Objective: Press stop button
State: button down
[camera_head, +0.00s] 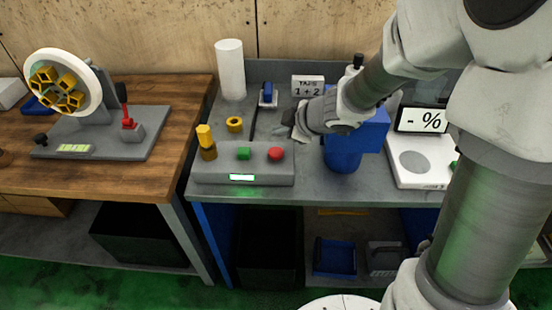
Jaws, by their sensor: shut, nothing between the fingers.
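A grey control box (222,172) sits at the front left of the grey bench. On its top are a green button (244,153) and a red button (275,154), with a lit green display on its front face. The picture does not label which button is stop. My gripper (284,131) is above and behind the red button, a little to its right, and looks apart from it. Its fingers are shut and empty. My arm comes in from the right and hides part of the bench behind the gripper.
A yellow part (205,140) stands at the box's left end, and a yellow ring (235,124) lies behind it. A white cylinder (230,69) stands at the back. A blue machine (344,150) is close to my gripper's right. A white scale (420,165) is farther right.

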aim_at(280, 154)
jog(key=shift+f+b, duration=1.3)
jog(key=shift+f, duration=0.65)
jog(key=shift+f, duration=0.1)
dwell(0.4)
jog(key=shift+f, duration=0.3)
jog(key=shift+f+b, duration=0.6)
jog(key=shift+b, duration=0.05)
dwell(0.8)
jog(key=shift+r, duration=0.15)
jog(key=shift+r+p, duration=0.85)
jog(key=shift+p, duration=0.25)
notch_tip(280, 154, up, 5)
jog(key=p, duration=0.5)
jog(key=shift+r+p, duration=0.1)
jog(key=shift+p, duration=0.2)
